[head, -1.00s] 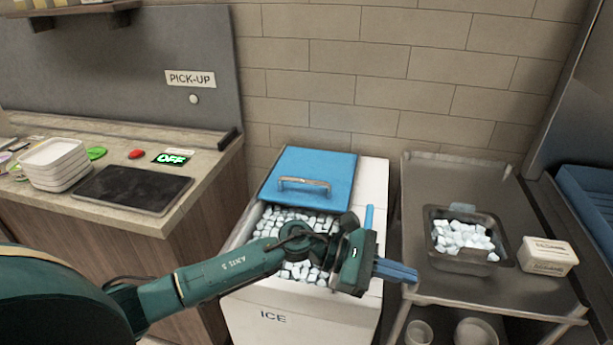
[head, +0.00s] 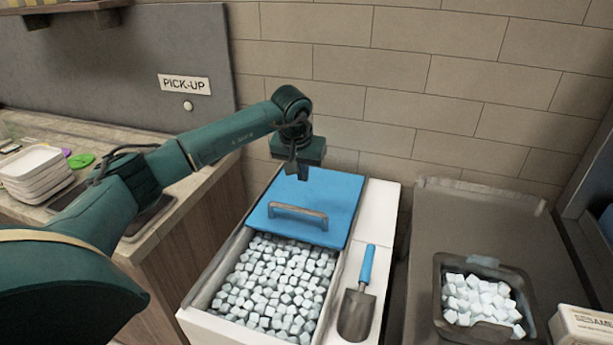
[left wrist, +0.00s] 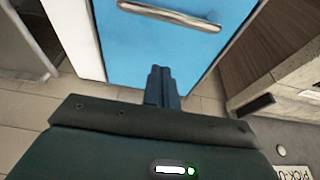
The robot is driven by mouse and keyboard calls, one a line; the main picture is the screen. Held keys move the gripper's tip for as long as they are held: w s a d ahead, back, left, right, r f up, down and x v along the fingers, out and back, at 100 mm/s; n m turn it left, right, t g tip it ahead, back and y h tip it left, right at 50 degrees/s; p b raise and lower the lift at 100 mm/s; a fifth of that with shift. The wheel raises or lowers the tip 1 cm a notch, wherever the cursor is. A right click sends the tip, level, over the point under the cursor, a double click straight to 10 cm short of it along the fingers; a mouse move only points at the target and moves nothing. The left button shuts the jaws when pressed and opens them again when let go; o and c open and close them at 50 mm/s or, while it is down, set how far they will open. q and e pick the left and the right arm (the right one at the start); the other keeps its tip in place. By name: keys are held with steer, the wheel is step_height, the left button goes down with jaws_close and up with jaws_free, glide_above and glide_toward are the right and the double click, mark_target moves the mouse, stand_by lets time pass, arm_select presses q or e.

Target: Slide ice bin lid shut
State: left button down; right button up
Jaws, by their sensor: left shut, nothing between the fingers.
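The white ice bin (head: 385,205) is partly open. Its blue lid (head: 335,190) covers the rear part, and loose ice cubes (head: 275,285) show in front of it. A grey bar handle (head: 298,214) sits near the lid's front edge. My left gripper (head: 303,175) is shut and empty, pointing down over the rear of the lid, behind the handle. In the left wrist view the shut fingers (left wrist: 162,88) show against the lid (left wrist: 165,55), with the handle (left wrist: 170,14) farther off. I cannot tell whether the fingertips touch the lid. My right gripper is not in view.
A scoop (head: 360,300) with a blue handle lies on the bin's right rim. A pan of ice (head: 485,265) and a white labelled box (head: 583,325) stand on the cart at right. The counter with stacked white trays (head: 35,172) is at left; a brick wall stands behind.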

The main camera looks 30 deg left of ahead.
arm_select(q)
steer(key=x, duration=0.7)
steer(key=shift+d+f+p, duration=0.1)
steer(key=shift+f+p, duration=0.2)
steer(key=shift+f, duration=0.1)
steer(key=shift+s+f, duration=0.1)
steer(key=s, duration=0.1)
steer(key=s+p, duration=0.1)
steer(key=shift+s+d+r+p, duration=0.25)
steer(key=shift+p, duration=0.05)
steer(key=shift+s+d, duration=0.15)
steer(key=shift+s, duration=0.25)
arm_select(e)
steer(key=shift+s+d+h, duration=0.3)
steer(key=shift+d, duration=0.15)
arm_select(q)
steer(key=shift+s, duration=0.15)
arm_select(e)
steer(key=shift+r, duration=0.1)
